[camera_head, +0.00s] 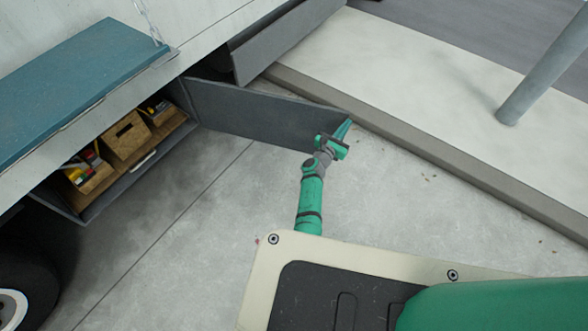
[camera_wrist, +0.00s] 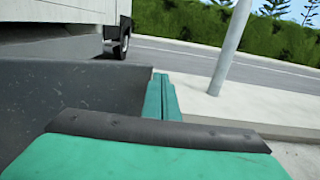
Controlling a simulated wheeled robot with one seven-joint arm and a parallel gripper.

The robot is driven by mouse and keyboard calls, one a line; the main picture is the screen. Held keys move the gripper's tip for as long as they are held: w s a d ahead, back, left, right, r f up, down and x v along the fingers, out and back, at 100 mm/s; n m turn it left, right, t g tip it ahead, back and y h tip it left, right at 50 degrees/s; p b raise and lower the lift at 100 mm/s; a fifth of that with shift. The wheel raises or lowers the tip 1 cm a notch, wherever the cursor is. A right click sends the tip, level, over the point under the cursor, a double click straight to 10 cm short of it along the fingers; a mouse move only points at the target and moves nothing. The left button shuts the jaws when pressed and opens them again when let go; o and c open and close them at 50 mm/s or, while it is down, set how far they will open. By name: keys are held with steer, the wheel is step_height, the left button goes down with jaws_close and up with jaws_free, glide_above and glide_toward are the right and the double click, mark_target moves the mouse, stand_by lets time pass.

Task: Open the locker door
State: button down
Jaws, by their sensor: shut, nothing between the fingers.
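The locker door (camera_head: 262,113) is a dark grey panel on the truck's side, swung well out from the open locker (camera_head: 90,212). In the wrist view the door (camera_wrist: 70,95) fills the left side. My gripper (camera_head: 346,128) is shut and empty at the door's free outer end. In the wrist view the green fingertips of my gripper (camera_wrist: 161,78) are together, just right of the door's end. I cannot tell whether they touch the door.
Wooden boxes (camera_head: 126,138) and yellow and red items sit inside the locker. A blue-green panel (camera_head: 85,80) stands out above it. A kerb (camera_head: 430,148) runs close beyond the door's end, and a grey pole (camera_head: 545,75) stands on the pavement. Concrete ground in front of the locker is clear.

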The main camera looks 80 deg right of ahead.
steer(key=shift+a, duration=0.1)
steer(key=w+a, duration=0.1)
steer(key=a, duration=1.2)
steer(key=shift+a, duration=0.35)
steer(key=shift+w, duration=0.15)
